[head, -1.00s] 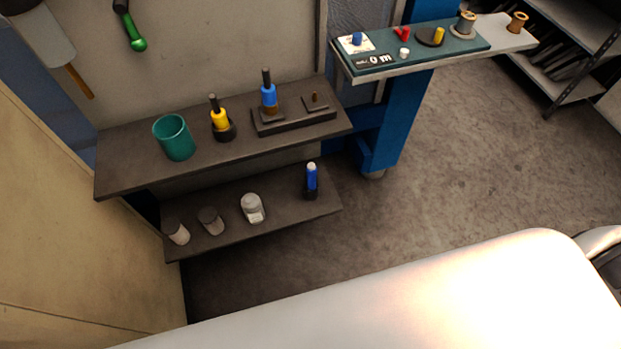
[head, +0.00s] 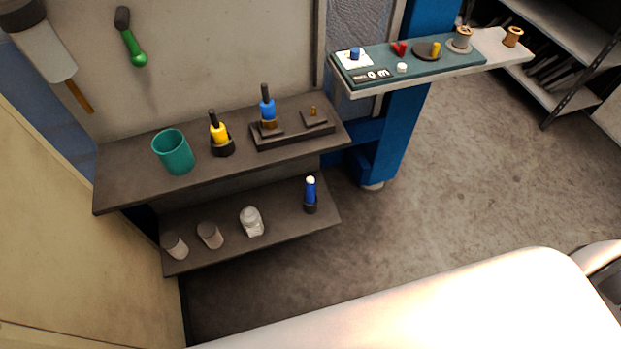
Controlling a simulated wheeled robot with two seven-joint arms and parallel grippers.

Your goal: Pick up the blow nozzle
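No object is plainly recognisable as the blow nozzle. A hanging tool with a black top and green bulbous end (head: 132,42) is on the wall at upper left. On the upper dark shelf stand a yellow piece with a black top (head: 218,132) in a black holder and a blue piece with a black top (head: 267,106) on a dark block. A blue piece with a pale top (head: 311,192) stands upright in a dark base on the lower shelf. I cannot tell which of these is the nozzle. Neither gripper is in view.
A teal cup (head: 174,153) stands on the upper shelf (head: 118,190). Several grey and white jars, including a white one (head: 251,222), stand on the lower shelf (head: 285,225). A narrow ledge with a green mat (head: 468,60) holds small parts. The floor (head: 470,180) at right is clear.

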